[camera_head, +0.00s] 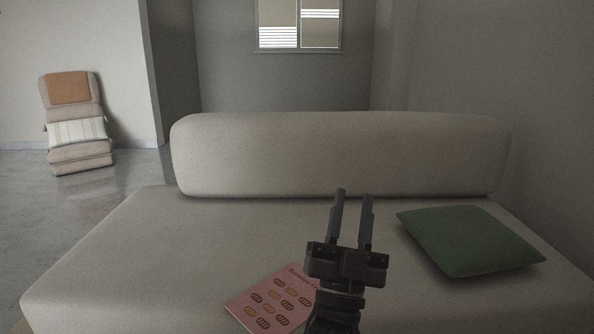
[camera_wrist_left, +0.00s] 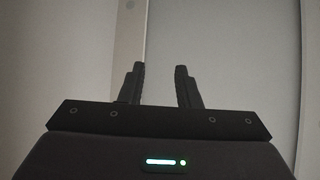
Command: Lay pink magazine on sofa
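The pink magazine (camera_head: 268,304) with rows of dark and orange oval shapes lies on the seat of the light grey sofa (camera_head: 150,245), near the bottom of the head view. Part of it is hidden behind my left gripper (camera_head: 354,202). The gripper is above the seat with its two fingers apart, nothing between them. In the left wrist view the fingers of my left gripper (camera_wrist_left: 160,80) are also apart and empty, with a pale wall behind. My right gripper is in neither view.
A green cushion (camera_head: 470,240) lies on the right of the seat. The sofa's backrest (camera_head: 340,153) runs along the far side. A padded chair (camera_head: 78,125) stands on the grey floor at the left. The left part of the seat is clear.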

